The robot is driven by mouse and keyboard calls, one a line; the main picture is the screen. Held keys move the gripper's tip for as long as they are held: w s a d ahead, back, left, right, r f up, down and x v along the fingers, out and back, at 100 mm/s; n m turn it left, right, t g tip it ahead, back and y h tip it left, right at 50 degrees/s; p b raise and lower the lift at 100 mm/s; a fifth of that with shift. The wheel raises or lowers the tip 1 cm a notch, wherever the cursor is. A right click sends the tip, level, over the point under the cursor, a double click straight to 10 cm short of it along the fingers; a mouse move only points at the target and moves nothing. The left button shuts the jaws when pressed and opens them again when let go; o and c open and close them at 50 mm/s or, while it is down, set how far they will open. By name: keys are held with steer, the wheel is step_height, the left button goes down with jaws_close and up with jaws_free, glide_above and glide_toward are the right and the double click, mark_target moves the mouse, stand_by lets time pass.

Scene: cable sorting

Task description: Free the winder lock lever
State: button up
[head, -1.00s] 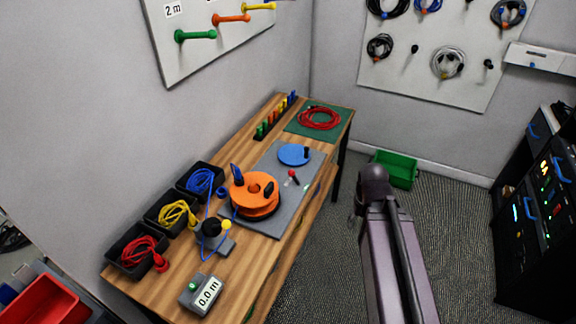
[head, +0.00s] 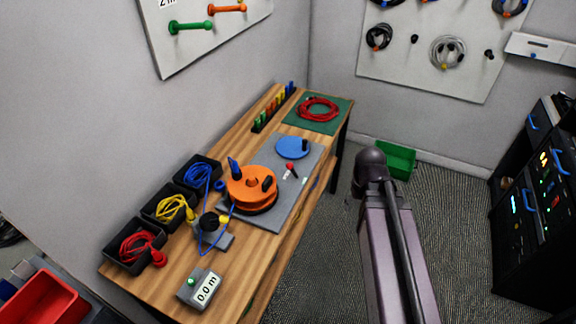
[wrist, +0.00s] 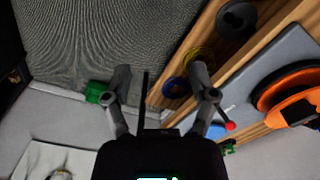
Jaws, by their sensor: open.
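The winder is an orange reel (head: 250,182) with a blue crank grip, standing on a grey plate (head: 269,214) on the wooden bench. A small lever with a red knob (head: 290,167), which I take as the lock lever, is on the plate between the reel and a blue disc (head: 292,147). In the wrist view the red knob (wrist: 230,126) shows just right of my right finger, apparently beyond it. The reel (wrist: 289,88) is at the right edge there. My gripper (wrist: 160,76) is open, with nothing between its fingers. The head view does not show the fingers.
Black bins with blue, yellow and red cables (head: 140,246) line the bench's left side. A meter box reading 0.0 m (head: 200,288) sits at the front. A red cable coil (head: 318,107) lies on a green mat. A green bin (head: 397,160) is on the floor right of the bench.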

steer(key=w+a+r+n+t+p, duration=0.1)
steer(key=w+a+r+n+p, duration=0.2)
steer(key=w+a+n, duration=0.85)
step_height(320, 180, up, 2)
steer(key=n+t+p, duration=0.1)
steer(key=n+p, duration=0.1)
steer(key=n, duration=0.6)
glide_above(289, 164)
steer(key=s, duration=0.2)
steer(key=shift+d+r, duration=0.15)
steer(key=shift+d, duration=0.2)
steer(key=shift+y+b, duration=0.3)
steer(key=f+b, duration=0.4)
steer(key=w+f+b, duration=0.1)
steer(key=f+b, duration=0.3)
steer(key=f, duration=0.1)
steer(key=w+f+b, duration=0.1)
steer(key=f+b, duration=0.3)
steer(key=b, duration=0.1)
steer(key=shift+w+a+f, duration=0.2)
steer(key=shift+a+f, duration=0.05)
steer(key=shift+a, duration=0.05)
jaws_close()
